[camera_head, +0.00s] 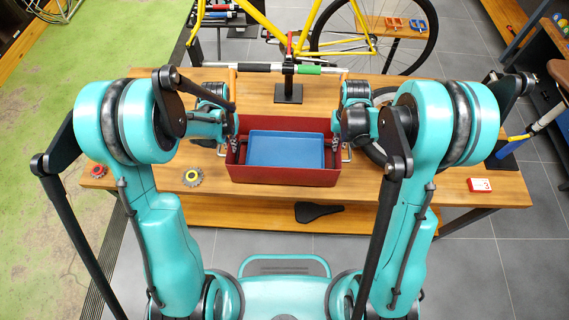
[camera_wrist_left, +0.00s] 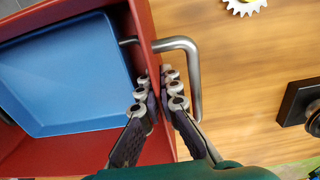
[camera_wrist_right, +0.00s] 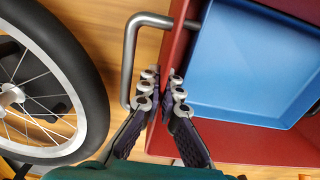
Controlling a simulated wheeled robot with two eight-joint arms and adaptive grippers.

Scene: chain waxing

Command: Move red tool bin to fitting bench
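The red tool bin (camera_head: 283,175) is at the middle of the wooden bench (camera_head: 440,190) in the head view, with a blue tray (camera_head: 285,150) inside. I cannot tell whether it rests on the bench or is slightly raised. My left gripper (camera_wrist_left: 157,90) is closed around the bin's left wall, one finger inside and one between wall and metal handle (camera_wrist_left: 178,44). My right gripper (camera_wrist_right: 163,92) pinches the opposite wall the same way, beside its handle (camera_wrist_right: 130,50). The fingertips are largely hidden in the head view. I cannot tell which bench is the fitting bench.
A clamp stand (camera_head: 288,92) is just behind the bin, with a yellow bicycle (camera_head: 270,22) beyond. A wheel (camera_wrist_right: 90,75) lies close to my right gripper. A yellow-centred sprocket (camera_head: 192,177) and a red box (camera_head: 479,185) lie on the bench. A black saddle (camera_head: 318,211) is below.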

